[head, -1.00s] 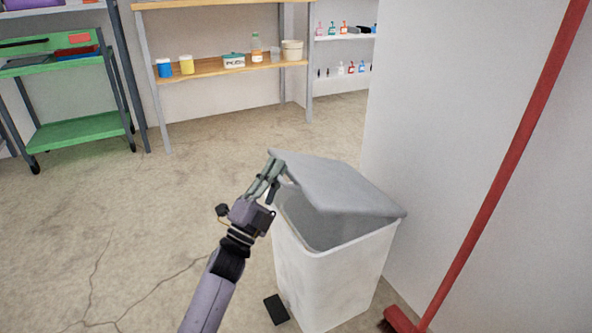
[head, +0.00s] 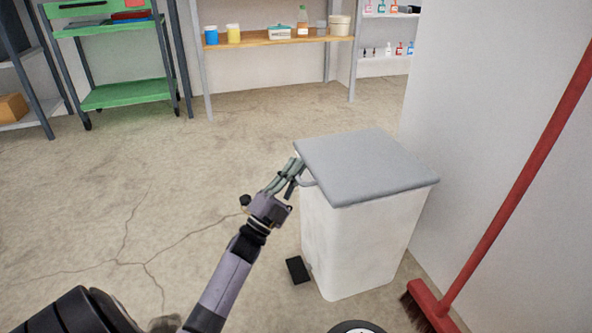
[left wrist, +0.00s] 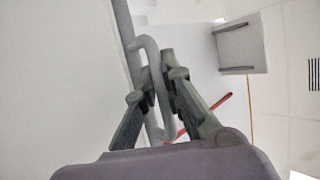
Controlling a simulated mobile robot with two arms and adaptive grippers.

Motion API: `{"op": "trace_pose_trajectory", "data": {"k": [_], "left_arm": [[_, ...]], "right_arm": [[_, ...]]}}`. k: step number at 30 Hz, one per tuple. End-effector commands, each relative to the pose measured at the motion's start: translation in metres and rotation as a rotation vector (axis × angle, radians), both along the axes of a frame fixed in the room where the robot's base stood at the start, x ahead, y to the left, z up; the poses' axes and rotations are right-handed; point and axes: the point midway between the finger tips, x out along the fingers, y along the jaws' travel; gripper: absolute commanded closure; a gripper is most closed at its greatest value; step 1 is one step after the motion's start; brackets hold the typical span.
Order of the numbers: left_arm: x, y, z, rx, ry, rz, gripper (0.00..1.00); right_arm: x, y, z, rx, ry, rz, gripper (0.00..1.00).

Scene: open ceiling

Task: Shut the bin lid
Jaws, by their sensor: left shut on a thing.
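The white bin (head: 350,245) stands on the concrete floor beside the wall. Its grey lid (head: 365,165) lies over the top and looks level with the rim, with no clear gap along the front. My left gripper (head: 296,168) is at the lid's left edge, shut on the lid's grey handle (head: 306,181). In the left wrist view the curved handle (left wrist: 157,85) sits between the fingers of the left gripper (left wrist: 155,72). A black pedal (head: 298,270) sticks out at the bin's foot. My right gripper is not in view.
A red broom (head: 500,200) leans at the right, its head on the floor near the bin. A green cart (head: 115,95) and a wooden shelf (head: 270,39) with jars stand at the back. The floor left of the bin is clear.

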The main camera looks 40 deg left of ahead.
Motion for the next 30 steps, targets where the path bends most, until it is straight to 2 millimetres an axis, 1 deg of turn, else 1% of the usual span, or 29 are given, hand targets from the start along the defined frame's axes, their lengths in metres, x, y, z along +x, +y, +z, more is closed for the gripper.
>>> {"op": "trace_pose_trajectory", "data": {"k": [1, 7, 8, 12, 21, 23, 26, 30], "left_arm": [[0.0, -0.002, -0.007, 0.002, 0.014, -0.001, 1.0], [0.001, -0.002, -0.01, 0.001, 0.019, -0.001, 1.0], [0.001, -0.002, -0.01, 0.001, 0.02, -0.001, 0.9], [0.001, -0.002, -0.01, 0.001, 0.02, -0.001, 0.82], [0.001, -0.002, -0.006, 0.0, 0.016, 0.0, 0.82], [0.001, -0.001, -0.002, 0.001, 0.014, 0.0, 0.82], [0.001, -0.002, 0.012, 0.005, 0.011, 0.0, 0.82], [0.0, -0.002, 0.04, 0.007, 0.01, -0.001, 0.82]], "right_arm": [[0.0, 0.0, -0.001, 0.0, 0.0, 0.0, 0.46], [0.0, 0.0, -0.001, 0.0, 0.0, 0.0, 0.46], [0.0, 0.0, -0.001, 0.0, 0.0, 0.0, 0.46], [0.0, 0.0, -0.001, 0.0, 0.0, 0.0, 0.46], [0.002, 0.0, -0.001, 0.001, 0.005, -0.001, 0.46], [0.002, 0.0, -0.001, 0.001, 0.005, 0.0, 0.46], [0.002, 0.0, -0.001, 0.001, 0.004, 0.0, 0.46], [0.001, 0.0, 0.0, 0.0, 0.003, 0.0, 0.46]]}}
